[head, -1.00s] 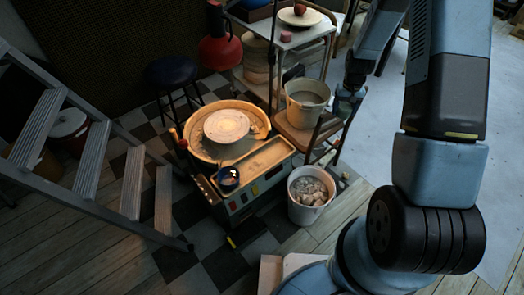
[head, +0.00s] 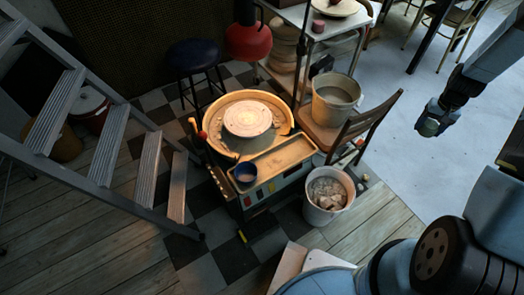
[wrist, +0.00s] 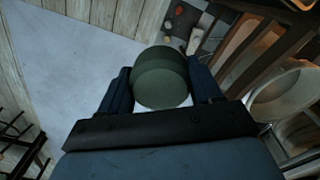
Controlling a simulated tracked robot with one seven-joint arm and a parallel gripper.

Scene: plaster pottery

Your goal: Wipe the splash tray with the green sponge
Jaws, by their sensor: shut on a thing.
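My gripper (head: 438,112) is shut on the green sponge (wrist: 160,80), a thick round piece held between both fingers in the wrist view. In the head view the sponge (head: 430,127) hangs over the pale floor at the right, well apart from the potter's wheel. The splash tray (head: 212,122) is the round, lit basin around the pale wheel head (head: 247,118), left of centre. Some darker patches show inside it, too small to identify. The wrist view does not show the tray clearly.
A grey bucket (head: 335,100) on a wooden chair (head: 374,122) stands between my gripper and the wheel. A white bucket of scraps (head: 328,195) stands in front. A ladder (head: 105,150) fills the left. Pale floor is clear.

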